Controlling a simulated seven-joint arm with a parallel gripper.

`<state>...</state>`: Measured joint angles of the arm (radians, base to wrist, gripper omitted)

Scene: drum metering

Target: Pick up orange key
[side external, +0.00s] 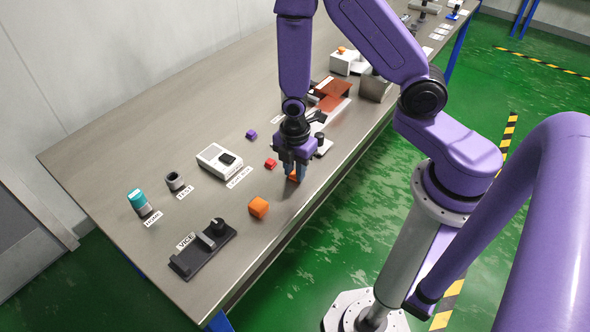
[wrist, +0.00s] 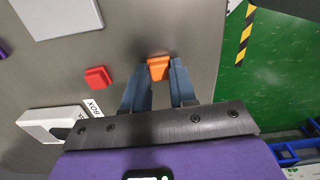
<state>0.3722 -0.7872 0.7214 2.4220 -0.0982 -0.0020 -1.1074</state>
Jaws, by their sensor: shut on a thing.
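My gripper (wrist: 158,82) points down near the front edge of the bench and is shut on the orange key (wrist: 158,68), a small orange block between its two blue-grey fingers. In the side external view, the fingers mostly cover the key (side external: 293,175), and only a bit of orange shows. I cannot tell whether the key touches the bench top.
A red block (side external: 270,163) and a purple block (side external: 251,134) lie beside my gripper. A white control box (side external: 222,160), a black vice (side external: 203,249), a grey cup (side external: 174,181) and a teal-topped cylinder (side external: 138,201) stand at left. The bench's far left is clear.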

